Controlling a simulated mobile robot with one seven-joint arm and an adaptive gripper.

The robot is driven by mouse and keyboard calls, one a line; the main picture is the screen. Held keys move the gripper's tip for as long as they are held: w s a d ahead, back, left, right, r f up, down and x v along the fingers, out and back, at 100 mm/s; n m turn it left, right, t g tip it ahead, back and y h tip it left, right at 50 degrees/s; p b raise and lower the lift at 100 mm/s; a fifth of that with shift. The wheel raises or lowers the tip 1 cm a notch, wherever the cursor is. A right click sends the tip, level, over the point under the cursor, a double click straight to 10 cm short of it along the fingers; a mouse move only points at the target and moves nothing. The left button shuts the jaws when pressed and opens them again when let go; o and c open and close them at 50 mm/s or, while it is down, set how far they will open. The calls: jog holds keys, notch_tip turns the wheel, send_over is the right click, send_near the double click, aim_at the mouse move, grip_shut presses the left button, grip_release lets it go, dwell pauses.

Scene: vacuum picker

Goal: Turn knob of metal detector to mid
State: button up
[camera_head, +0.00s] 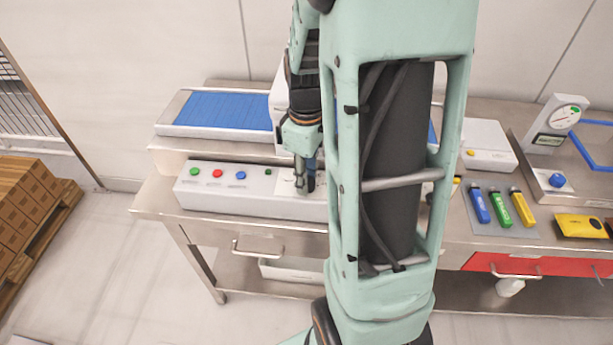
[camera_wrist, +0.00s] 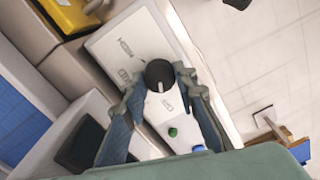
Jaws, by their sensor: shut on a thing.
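The round black knob (camera_wrist: 158,72) sits on the white control panel (camera_wrist: 118,32) in the wrist view. Its short white pointer mark faces the bottom of that picture, toward the small printed label nearest the buttons. Other small labels are printed on the panel; their text is too small to read. My gripper (camera_wrist: 161,80) is shut on the knob, one finger on each side. In the head view my gripper (camera_head: 305,183) is down at the front face of the long white control box (camera_head: 215,200), where it and my arm hide the knob.
A green button (camera_wrist: 172,132) and a blue button (camera_wrist: 199,148) lie close to my fingers. A blue conveyor belt (camera_head: 225,110) is behind the box. At right are coloured handheld tools (camera_head: 500,207), a yellow device (camera_head: 580,226) and a dial gauge (camera_head: 562,116). Boxes (camera_head: 28,195) stand at left.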

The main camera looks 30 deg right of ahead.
jog(key=m, duration=0.4)
jog(key=shift+m, duration=0.3)
jog(key=m, duration=0.8)
jog(key=shift+m, duration=0.4)
jog(key=shift+d+m, duration=0.1)
jog(key=shift+m, duration=1.8)
jog(key=o, duration=1.2)
jog(key=shift+c, duration=0.2)
